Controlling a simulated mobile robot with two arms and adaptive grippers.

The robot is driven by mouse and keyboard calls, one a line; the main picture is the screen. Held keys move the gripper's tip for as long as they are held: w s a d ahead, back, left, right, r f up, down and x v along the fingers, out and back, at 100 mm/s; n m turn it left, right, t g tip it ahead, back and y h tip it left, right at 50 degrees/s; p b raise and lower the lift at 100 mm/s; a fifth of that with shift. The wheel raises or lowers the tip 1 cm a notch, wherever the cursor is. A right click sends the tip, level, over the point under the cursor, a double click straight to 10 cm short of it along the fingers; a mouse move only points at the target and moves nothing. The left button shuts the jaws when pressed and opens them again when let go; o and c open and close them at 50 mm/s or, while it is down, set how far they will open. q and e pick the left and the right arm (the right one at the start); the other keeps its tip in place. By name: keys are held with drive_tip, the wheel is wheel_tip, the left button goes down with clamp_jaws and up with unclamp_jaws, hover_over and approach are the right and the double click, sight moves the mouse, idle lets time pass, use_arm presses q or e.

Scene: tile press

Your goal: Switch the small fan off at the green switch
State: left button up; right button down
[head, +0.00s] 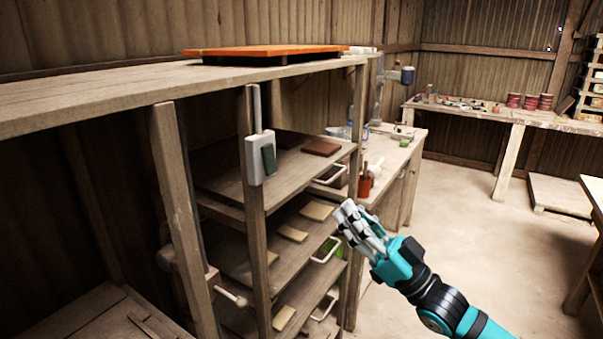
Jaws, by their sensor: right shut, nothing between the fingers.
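The green switch (269,158) is a dark green rocker on a pale box, fixed to an upright wooden post of the shelf, left of the middle in the head view. A pale conduit runs up from the box. My right gripper (345,212) is shut and empty, in front of the shelf's right side. It is lower and to the right of the switch, clearly apart from it. I cannot make out a small fan in this view. My left gripper is not in view.
The wooden shelf holds several tiles (322,147) on its boards. An orange board (265,52) lies on its top. A side bench (390,152) and a back bench (480,112) carry small items. The floor (490,240) to the right is open.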

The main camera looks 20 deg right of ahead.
sight(273, 150)
drive_tip(key=shift+s+r, duration=0.1)
drive_tip(key=shift+r, duration=0.05)
drive_tip(key=shift+r, duration=0.1)
drive_tip(key=w+a+r+p, duration=0.1)
drive_tip(key=w+a+p, duration=0.1)
drive_tip(key=w, duration=0.1)
drive_tip(key=w+a+r+p, duration=0.2)
drive_tip(key=w+a, duration=0.1)
drive_tip(key=w+a+r+p, duration=0.1)
drive_tip(key=w+a+r, duration=0.1)
drive_tip(key=w, duration=0.1)
drive_tip(key=shift+w+a+p, duration=0.25)
drive_tip(key=shift+w+p, duration=0.1)
drive_tip(key=shift+p, duration=0.05)
drive_tip(key=shift+s, duration=0.1)
